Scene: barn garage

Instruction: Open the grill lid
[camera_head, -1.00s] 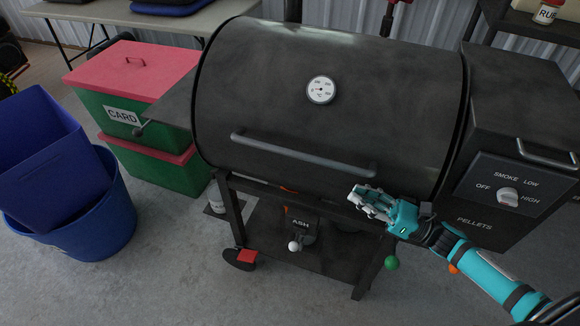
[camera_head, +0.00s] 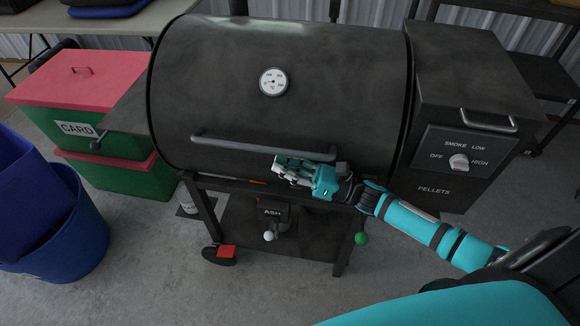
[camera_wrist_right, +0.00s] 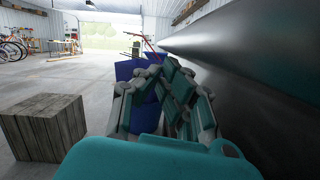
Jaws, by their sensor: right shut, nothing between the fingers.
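The black barrel grill lid (camera_head: 225,110) is closed, with a round dial thermometer (camera_head: 273,82) on its front. The lid's bar handle (camera_head: 235,144) runs along its lower front. My right gripper (camera_head: 278,170) is shut and empty, just below the handle's right part. I cannot tell whether it touches the handle. In the right wrist view the fingers (camera_wrist_right: 158,75) are together, with the dark curved lid (camera_wrist_right: 250,60) close on their right. My left gripper is not in view.
A pellet box (camera_head: 470,110) with a knob and its own handle adjoins the grill's right side. Green bins with red lids (camera_head: 75,85) and blue tubs (camera_head: 65,235) stand left. A wooden block (camera_wrist_right: 45,130) shows in the right wrist view. Floor in front is open.

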